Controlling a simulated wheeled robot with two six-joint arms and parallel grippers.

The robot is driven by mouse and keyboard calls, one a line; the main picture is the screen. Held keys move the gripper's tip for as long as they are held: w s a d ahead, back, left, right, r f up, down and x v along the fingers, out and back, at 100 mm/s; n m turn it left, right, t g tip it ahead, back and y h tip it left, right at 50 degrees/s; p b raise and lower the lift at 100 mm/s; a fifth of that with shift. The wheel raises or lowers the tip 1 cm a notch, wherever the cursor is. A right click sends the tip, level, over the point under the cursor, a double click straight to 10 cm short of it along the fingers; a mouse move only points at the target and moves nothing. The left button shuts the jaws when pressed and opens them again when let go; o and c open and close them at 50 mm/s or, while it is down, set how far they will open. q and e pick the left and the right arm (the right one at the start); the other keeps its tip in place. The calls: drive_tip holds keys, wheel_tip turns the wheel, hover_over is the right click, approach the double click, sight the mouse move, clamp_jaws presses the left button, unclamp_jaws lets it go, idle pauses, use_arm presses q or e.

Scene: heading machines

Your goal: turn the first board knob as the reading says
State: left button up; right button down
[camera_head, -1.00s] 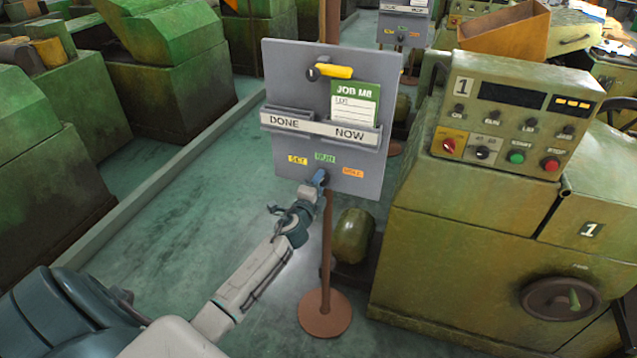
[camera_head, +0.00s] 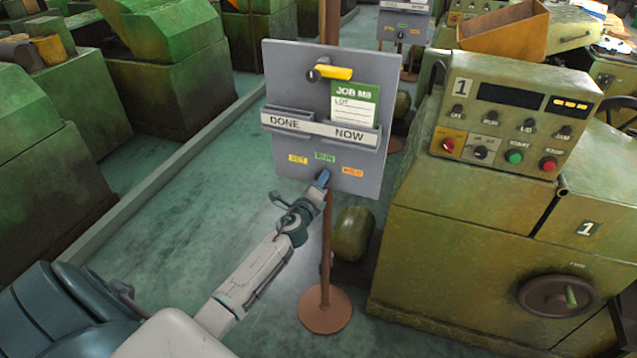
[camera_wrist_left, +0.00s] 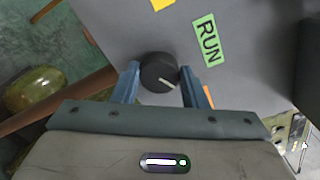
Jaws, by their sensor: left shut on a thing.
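The grey board (camera_head: 275,75) stands on a brown post, with SET, RUN and HOLD labels along its lower part. Its dark round knob (camera_wrist_left: 158,72) shows in the left wrist view between the two blue fingers. A white pointer line on the knob slants toward the lower right in that view. My left gripper (camera_head: 322,179) is shut on the knob at the board's lower edge. In the head view the gripper hides most of the knob. The green RUN label (camera_head: 324,157) also shows in the left wrist view (camera_wrist_left: 208,39). My right gripper is out of view.
A JOB card (camera_head: 354,100) stands in the NOW pocket, and a yellow-handled part (camera_head: 334,72) sits above it. Machine 1 (camera_head: 450,240) with its control panel stands close on the right. The post's round base (camera_head: 325,310) is on the floor.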

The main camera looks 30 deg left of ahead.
use_arm(q)
drive_tip(key=o, duration=1)
drive_tip(key=shift+s, duration=0.1)
drive_tip(key=shift+b+v, duration=0.8)
drive_tip(key=shift+v, duration=4.55)
